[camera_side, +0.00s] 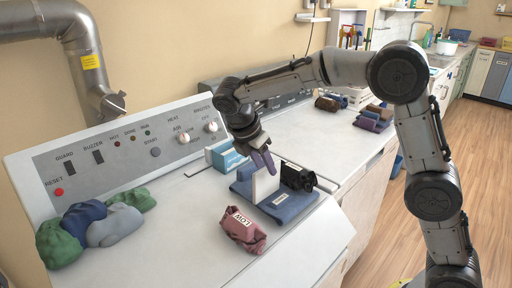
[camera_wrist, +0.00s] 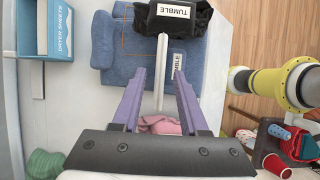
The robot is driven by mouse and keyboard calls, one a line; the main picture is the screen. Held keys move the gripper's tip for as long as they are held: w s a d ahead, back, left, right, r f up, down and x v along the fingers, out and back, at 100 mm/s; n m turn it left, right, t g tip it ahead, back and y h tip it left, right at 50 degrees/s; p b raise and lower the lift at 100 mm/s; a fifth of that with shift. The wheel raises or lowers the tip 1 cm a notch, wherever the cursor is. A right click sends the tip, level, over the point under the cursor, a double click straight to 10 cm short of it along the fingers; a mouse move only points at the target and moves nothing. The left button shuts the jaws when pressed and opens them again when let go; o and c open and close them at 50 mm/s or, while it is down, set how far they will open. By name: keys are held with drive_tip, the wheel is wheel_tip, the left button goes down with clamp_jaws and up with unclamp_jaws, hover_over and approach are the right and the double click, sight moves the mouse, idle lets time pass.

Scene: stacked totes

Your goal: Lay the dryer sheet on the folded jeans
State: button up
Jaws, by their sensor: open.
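The folded blue jeans (camera_side: 292,208) lie flat on the white machine top, with a white tag; they also show in the wrist view (camera_wrist: 130,65). The dryer sheet, a thin stiff-looking white panel (camera_side: 265,186), stands upright on or against the jeans in the side view. The wrist view shows this sheet (camera_wrist: 162,62) edge-on, as a narrow strip. My gripper (camera_side: 263,159) is just above it, pointing down. Its purple fingers (camera_wrist: 160,78) are open on either side of the strip, with visible gaps. Whether the sheet's lower edge touches the jeans is hard to tell.
A black bundle (camera_side: 298,178) tagged TUMBLE sits against the jeans. A dark-red bundle (camera_side: 243,232) tagged LOW lies in front. A blue dryer-sheet box (camera_side: 229,158) stands behind. Green, blue and grey bundles (camera_side: 115,226) lie at left; clear white surface lies between.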

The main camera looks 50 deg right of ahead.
drive_tip(key=v, duration=1)
drive_tip(key=shift+r, duration=0.15)
drive_tip(key=s+d+m+t+y, duration=0.1)
drive_tip(key=s+d+m, duration=0.15)
drive_tip(key=s, duration=0.25)
drive_tip(key=s+d+r+m+t+y, duration=0.1)
drive_tip(key=s+m, duration=0.3)
drive_tip(key=s, duration=0.1)
drive_tip(key=s+d+m+t+y, duration=0.1)
drive_tip(key=s+d+m, duration=0.15)
drive_tip(key=s, duration=0.35)
drive_tip(key=s+f+m+t+y, duration=0.2)
drive_tip(key=s+f+m, duration=0.5)
drive_tip(key=s+m, duration=0.2)
drive_tip(key=s, duration=0.2)
drive_tip(key=shift+s+f+t, duration=0.2)
drive_tip(key=shift+s+t, duration=0.1)
drive_tip(key=shift+s, duration=0.1)
drive_tip(key=shift+d, duration=0.15)
